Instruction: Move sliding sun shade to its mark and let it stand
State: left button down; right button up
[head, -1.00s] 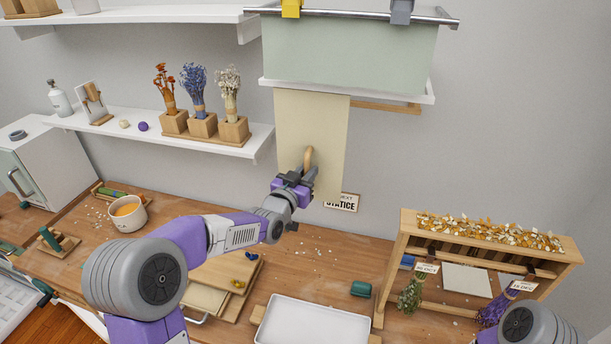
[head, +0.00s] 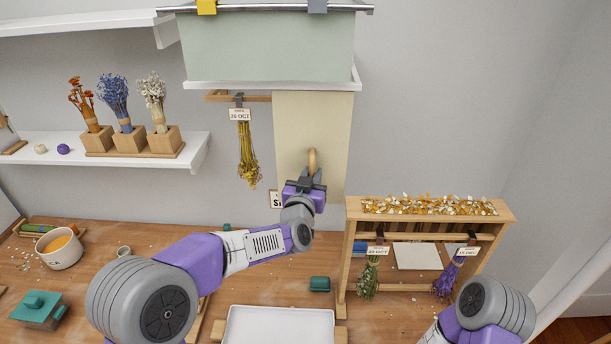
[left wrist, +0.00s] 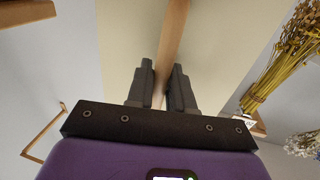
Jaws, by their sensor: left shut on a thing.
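The sliding sun shade (head: 292,118) is a flat cream panel hanging upright below the pale green cabinet, at the right end of its wooden rail (head: 215,97). Its right edge is close to the cabinet's right end. My left gripper (head: 309,176) is shut on the shade's wooden handle (head: 312,158). In the left wrist view the handle (left wrist: 172,45) passes between the two dark fingers (left wrist: 165,88), with the cream shade (left wrist: 125,30) behind it. My right arm shows at the lower right of the head view, but its gripper is out of view. I cannot make out a mark.
A tagged yellow dried bunch (head: 246,155) hangs left of the shade. A partly covered sign (head: 275,200) is on the wall at the shade's lower left. A wooden rack (head: 500,212) with petals and hanging bunches stands at right. A white tray (head: 232,335) lies in front.

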pick_arm(q)
jog(key=shift+d, duration=0.25)
jog(key=c, duration=1.3)
grip_release()
jog(key=shift+o, duration=0.7)
jog(key=shift+d, duration=0.15)
jog(key=s+a, duration=0.1)
jog(key=s, duration=0.6)
jog(key=shift+s+a+b, duration=0.2)
jog(key=shift+s+b, duration=0.1)
jog(key=shift+b, duration=0.15)
